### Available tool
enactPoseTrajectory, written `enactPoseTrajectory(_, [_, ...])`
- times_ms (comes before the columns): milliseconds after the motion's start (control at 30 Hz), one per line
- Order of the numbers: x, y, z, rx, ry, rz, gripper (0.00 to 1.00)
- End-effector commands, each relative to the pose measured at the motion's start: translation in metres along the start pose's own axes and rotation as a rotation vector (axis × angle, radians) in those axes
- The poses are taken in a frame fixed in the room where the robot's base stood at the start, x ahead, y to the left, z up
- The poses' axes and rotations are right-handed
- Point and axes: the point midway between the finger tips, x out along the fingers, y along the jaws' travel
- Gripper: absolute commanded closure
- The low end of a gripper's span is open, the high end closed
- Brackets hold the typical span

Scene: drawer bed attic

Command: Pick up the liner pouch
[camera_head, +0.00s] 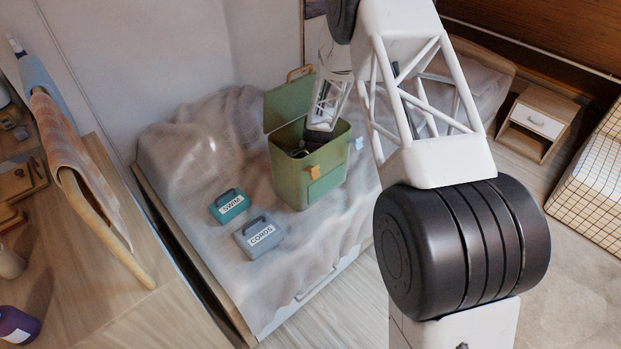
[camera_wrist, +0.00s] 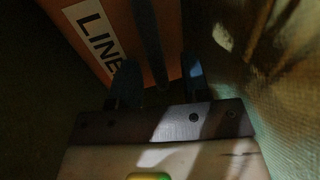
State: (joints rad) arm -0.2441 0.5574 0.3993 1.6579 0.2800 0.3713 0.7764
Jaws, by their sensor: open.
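The liner pouch (camera_wrist: 118,18) is orange with a white label reading "LINE", partly hidden by my gripper, in the wrist view. A dark strap or handle (camera_wrist: 150,40) runs across it. My gripper (camera_wrist: 160,80) is open, with one finger on each side of that strap; I cannot tell whether they touch it. In the head view my gripper (camera_head: 305,150) reaches down into the open green bin (camera_head: 300,185) on the bed. The pouch is hidden there by the bin walls.
The bin's lid (camera_head: 287,103) stands raised at its back left. A teal pouch (camera_head: 230,206) and a grey pouch labelled "CORDS" (camera_head: 259,238) lie on the bed (camera_head: 190,150) left of the bin. The bin walls closely surround my gripper.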

Motion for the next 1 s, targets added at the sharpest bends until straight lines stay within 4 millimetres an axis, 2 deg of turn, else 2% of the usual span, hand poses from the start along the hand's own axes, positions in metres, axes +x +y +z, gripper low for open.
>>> enactPoseTrajectory(33, [0.000, 0.000, 0.000, 0.000, 0.000, 0.000, 0.60])
enactPoseTrajectory(300, [0.000, 0.000, 0.000, 0.000, 0.000, 0.000, 1.00])
enactPoseTrajectory(767, [-0.002, -0.001, 0.000, 0.000, 0.000, 0.000, 1.00])
enactPoseTrajectory(1000, [-0.017, -0.004, 0.000, 0.001, 0.000, -0.001, 1.00])
